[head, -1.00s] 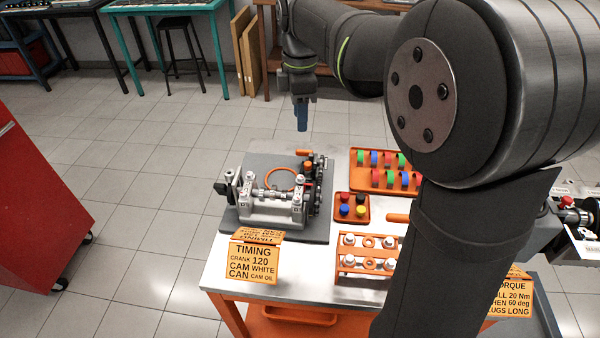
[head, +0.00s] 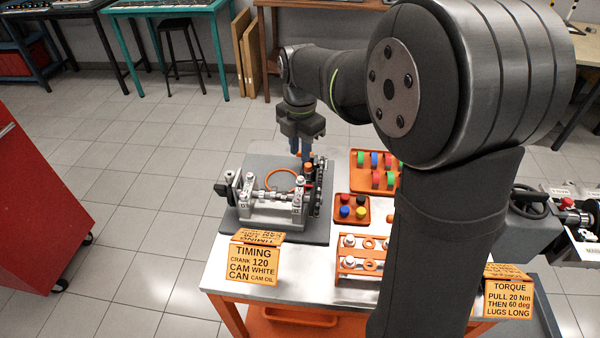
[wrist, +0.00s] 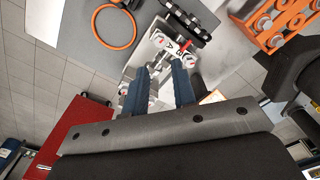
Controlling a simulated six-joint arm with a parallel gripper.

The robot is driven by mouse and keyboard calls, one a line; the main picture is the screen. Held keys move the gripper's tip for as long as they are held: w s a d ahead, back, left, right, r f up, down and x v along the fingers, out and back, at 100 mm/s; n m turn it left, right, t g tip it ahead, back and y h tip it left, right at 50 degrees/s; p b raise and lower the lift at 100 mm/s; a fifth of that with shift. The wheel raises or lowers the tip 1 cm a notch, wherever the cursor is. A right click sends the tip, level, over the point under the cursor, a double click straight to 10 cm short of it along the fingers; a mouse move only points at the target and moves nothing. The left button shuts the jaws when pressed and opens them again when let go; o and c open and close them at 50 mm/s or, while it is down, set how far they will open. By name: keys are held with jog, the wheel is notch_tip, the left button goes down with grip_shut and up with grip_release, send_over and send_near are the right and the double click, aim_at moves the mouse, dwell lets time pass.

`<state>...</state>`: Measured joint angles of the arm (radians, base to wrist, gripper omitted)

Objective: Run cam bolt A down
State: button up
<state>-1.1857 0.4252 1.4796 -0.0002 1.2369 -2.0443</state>
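The grey engine block (head: 270,212) sits on a dark mat, with the camshaft lying across its two end stands. In the wrist view, a stand marked A and B carries a pale bolt head, cam bolt A (wrist: 158,40), beside the A. Another pale bolt head (wrist: 190,62) is beside the B. My gripper (wrist: 162,67) has its two blue fingers apart with nothing held between them. It points toward that stand. In the head view my gripper (head: 301,152) is above the far right part of the block. The fingertips partly overlap the parts behind them.
An orange ring (head: 283,181) lies behind the camshaft. To the right are a tray of coloured rings (head: 368,180), a small tray of coloured caps (head: 340,212) and an orange bolt rack (head: 347,265).

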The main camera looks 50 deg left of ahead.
aim_at(300, 178)
notch_tip(300, 178, down, 9)
jog(key=shift+r, duration=0.2)
grip_shut()
